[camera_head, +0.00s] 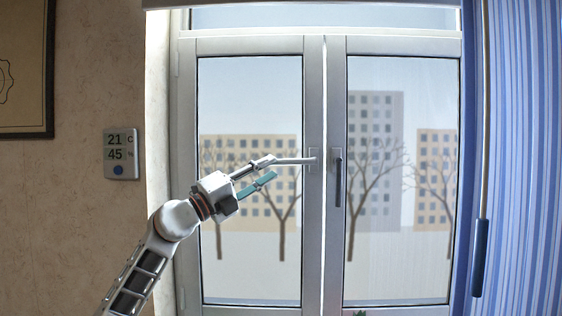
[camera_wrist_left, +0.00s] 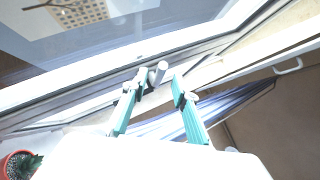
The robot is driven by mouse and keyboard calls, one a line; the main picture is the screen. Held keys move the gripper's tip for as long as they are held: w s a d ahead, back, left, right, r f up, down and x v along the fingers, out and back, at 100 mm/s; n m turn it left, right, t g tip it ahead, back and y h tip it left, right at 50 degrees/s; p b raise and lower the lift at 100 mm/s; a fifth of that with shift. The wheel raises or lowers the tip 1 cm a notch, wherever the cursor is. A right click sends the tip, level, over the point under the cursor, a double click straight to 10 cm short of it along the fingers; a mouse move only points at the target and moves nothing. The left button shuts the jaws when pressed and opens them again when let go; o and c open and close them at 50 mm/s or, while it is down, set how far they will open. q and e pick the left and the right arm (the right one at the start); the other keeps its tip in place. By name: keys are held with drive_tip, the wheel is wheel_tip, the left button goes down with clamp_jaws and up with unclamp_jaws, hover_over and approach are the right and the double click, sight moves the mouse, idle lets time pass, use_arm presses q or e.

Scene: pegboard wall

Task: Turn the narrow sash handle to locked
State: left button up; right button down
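The window has two sashes, each with a handle on its meeting stile. The left sash handle (camera_head: 296,161) is pale grey and lies level, pointing left from its base. The right sash handle (camera_head: 338,182) is dark and hangs straight down. The sashes look close in width, so I cannot tell surely which is the narrow one. My left gripper (camera_head: 272,169) is open at the free end of the pale handle. In the left wrist view, the handle's grey end (camera_wrist_left: 161,70) shows near the gap between my teal fingers (camera_wrist_left: 161,88); contact is unclear. My right gripper is out of view.
A blue striped curtain (camera_head: 532,150) hangs at the right, beside a rod with a dark grip (camera_head: 481,255). A thermometer display (camera_head: 121,154) and a framed picture (camera_head: 25,70) are on the left wall. A potted cactus (camera_wrist_left: 20,164) shows in the left wrist view.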

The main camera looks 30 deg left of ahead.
sight(278, 164)
use_arm(q)
drive_tip(key=p+x, duration=0.1)
drive_tip(key=x, duration=0.4)
drive_tip(key=shift+d, duration=0.1)
clamp_jaws()
